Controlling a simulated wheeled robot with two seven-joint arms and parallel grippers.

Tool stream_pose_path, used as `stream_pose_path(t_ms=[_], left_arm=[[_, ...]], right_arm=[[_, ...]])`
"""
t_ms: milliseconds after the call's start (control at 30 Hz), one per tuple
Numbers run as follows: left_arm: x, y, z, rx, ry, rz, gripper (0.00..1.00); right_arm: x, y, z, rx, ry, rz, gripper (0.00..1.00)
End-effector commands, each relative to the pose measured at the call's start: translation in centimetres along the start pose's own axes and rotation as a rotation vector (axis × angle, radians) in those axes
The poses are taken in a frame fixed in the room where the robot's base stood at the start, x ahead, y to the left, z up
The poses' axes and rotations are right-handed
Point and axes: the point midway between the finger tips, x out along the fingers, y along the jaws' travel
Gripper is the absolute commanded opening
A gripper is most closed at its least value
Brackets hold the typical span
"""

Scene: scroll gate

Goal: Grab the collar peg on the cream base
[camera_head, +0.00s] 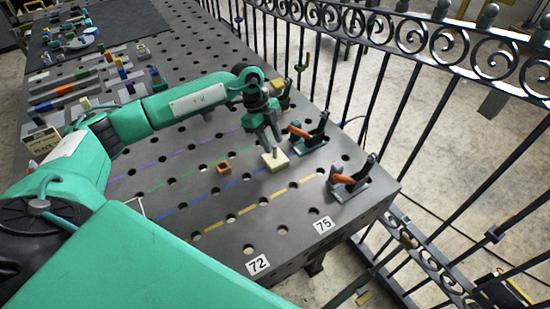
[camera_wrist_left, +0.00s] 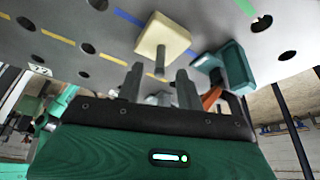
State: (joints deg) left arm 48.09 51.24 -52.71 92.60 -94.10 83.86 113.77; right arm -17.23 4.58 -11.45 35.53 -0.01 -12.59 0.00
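A cream square base (camera_head: 275,161) lies on the grey perforated table, with a short grey peg (camera_head: 275,151) standing up from it. In the left wrist view the base (camera_wrist_left: 163,33) and its peg (camera_wrist_left: 160,62) show ahead of the fingers. My left gripper (camera_head: 268,139) is just above the base in the head view. In the wrist view its two fingers (camera_wrist_left: 159,72) are apart, with the peg's end in line with the gap between the fingertips; whether they touch it cannot be told. My right gripper is not in view.
Toggle clamps with orange handles stand right of the base (camera_head: 310,137) and near the table corner (camera_head: 350,182). A small orange square piece with a hole (camera_head: 223,167) lies left. A black scrollwork fence (camera_head: 380,75) runs along the table's right side.

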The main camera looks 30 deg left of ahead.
Motion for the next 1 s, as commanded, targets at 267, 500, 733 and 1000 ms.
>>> stream_pose_path(t_ms=[267, 500, 733, 1000], left_arm=[[3.3, 0.1, -0.1, 0.0, 0.0, 0.002, 0.37], [3.6, 0.0, 0.0, 0.0, -0.001, 0.001, 0.37], [3.6, 0.0, 0.0, 0.0, 0.0, 0.001, 0.0], [3.5, 0.0, 0.0, 0.0, 0.0, 0.001, 0.0]], right_arm=[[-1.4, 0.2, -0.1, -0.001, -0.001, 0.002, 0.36], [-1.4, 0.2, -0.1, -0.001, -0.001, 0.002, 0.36], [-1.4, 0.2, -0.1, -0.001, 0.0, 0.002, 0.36], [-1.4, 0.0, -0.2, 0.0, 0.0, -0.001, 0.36]])
